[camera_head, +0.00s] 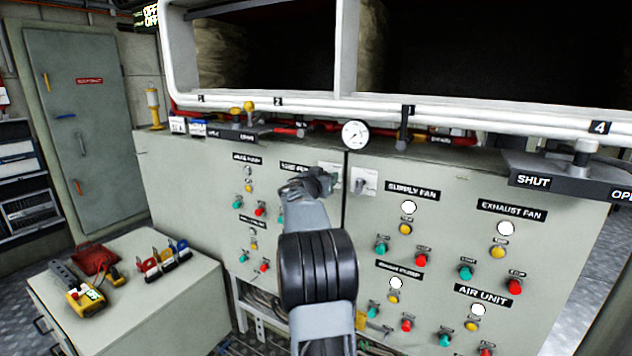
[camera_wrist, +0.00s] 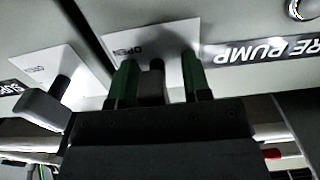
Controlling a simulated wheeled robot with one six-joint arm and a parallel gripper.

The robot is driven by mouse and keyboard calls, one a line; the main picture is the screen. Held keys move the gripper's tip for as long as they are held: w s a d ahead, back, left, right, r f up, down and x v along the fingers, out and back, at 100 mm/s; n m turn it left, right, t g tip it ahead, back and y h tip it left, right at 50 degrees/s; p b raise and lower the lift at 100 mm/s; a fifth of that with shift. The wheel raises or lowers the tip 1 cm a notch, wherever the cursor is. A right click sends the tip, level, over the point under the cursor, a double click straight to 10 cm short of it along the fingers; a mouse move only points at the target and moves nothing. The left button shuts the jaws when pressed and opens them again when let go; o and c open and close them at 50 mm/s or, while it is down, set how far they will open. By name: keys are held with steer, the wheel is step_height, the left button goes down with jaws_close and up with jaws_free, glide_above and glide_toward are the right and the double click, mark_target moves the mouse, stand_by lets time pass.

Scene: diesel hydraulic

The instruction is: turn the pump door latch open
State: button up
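The pump door latch has a white plate (camera_wrist: 165,38) with an OPEN mark, beside the FIRE PUMP label. Part of this plate shows in the head view (camera_head: 328,170), mostly behind my gripper. The dark latch handle (camera_wrist: 152,82) stands between the two green fingers of my gripper (camera_wrist: 157,78). The fingers are apart, one on each side of the handle, with a visible gap on the right; contact on the left cannot be told. In the head view my gripper (camera_head: 316,183) is at the cabinet front, left of the door seam.
A second latch (camera_head: 364,183) sits just right of the seam; its lever (camera_wrist: 45,106) is close to my gripper in the wrist view. A gauge (camera_head: 355,134) is above. Buttons surround the latches. A low cabinet with tools (camera_head: 135,315) stands at left.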

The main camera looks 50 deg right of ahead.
steer(key=shift+s+d+r, duration=0.15)
steer(key=shift+d+r, duration=0.05)
steer(key=shift+r, duration=0.3)
steer(key=shift+s+f+b, duration=0.1)
steer(key=shift+f+b, duration=0.2)
steer(key=shift+b, duration=0.75)
steer(key=shift+a+f+b, duration=0.15)
steer(key=shift+a+b, duration=0.05)
steer(key=shift+b, duration=0.35)
steer(key=shift+s+a, duration=0.2)
steer(key=shift+w+a+b, duration=0.1)
steer(key=shift+a+b, duration=0.5)
steer(key=shift+a, duration=0.15)
steer(key=shift+c, duration=0.4)
